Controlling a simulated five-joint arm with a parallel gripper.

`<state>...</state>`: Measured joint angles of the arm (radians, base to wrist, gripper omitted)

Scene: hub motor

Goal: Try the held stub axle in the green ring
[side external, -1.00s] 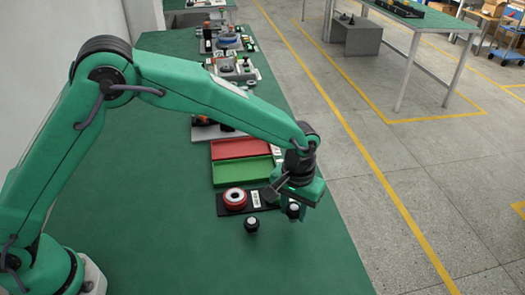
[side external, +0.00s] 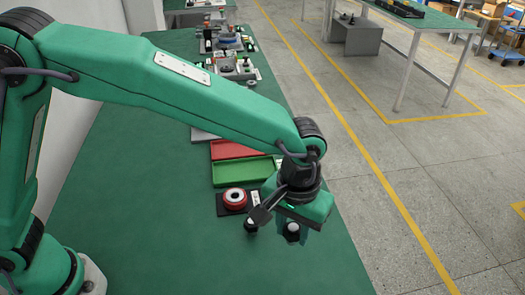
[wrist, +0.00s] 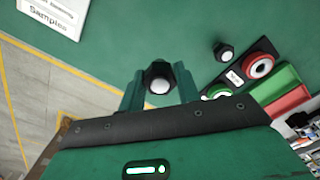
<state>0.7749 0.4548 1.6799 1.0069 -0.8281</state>
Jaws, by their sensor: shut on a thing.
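My gripper (wrist: 160,87) is shut on a stub axle (wrist: 159,81), dark with a pale round end, which also shows under the gripper in the side view (side external: 292,229). The green ring (wrist: 216,91) lies right of the gripper in the wrist view, partly hidden by my gripper body. In the side view the gripper hides it. The held axle is beside the ring and apart from it.
A red ring (side external: 235,197) sits on a black plate (side external: 221,209), which also carries the green ring. A second stub axle (side external: 250,226) stands on the table beside the plate. A green tray (side external: 228,171) and red tray (side external: 232,150) lie behind.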

